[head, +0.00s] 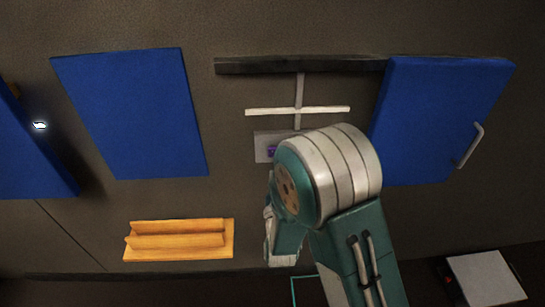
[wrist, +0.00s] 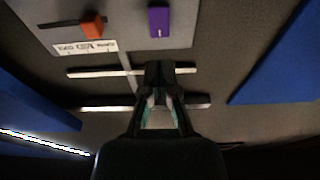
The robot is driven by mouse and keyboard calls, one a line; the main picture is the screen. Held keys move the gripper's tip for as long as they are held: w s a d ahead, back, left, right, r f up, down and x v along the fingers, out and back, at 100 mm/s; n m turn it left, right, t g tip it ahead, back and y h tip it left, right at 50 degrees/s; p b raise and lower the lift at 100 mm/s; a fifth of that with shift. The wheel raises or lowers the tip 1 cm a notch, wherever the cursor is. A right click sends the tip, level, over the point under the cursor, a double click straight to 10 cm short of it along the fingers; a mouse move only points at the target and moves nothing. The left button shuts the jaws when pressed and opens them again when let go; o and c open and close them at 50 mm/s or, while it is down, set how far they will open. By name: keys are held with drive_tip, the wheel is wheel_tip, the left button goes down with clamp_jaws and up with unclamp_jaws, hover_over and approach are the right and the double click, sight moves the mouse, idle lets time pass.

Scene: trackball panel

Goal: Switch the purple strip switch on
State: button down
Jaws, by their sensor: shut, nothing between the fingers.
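The purple strip switch (wrist: 158,21) is a small upright purple block on a light grey panel (wrist: 185,32) at the top of the wrist view. A small white mark shows near its lower end. In the head view the purple switch (head: 271,150) is a small patch on the grey panel (head: 261,143), partly hidden behind my arm. My gripper (wrist: 160,72) is shut and empty in the wrist view. Its tips appear below the purple switch in the picture, apart from it. Whether the switch is on or off, I cannot tell.
An orange-red block (wrist: 92,24) on a dark slot and a white label (wrist: 85,47) share the grey panel. Pale bars (head: 297,111) cross the wall. Blue panels (head: 133,112) flank the area; the right one (head: 435,115) has a handle. An orange ledge (head: 178,252) sits lower left.

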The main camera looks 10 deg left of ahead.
drive_tip(key=x, duration=0.6)
drive_tip(key=shift+w, duration=0.3)
drive_tip(key=shift+w+r, duration=0.1)
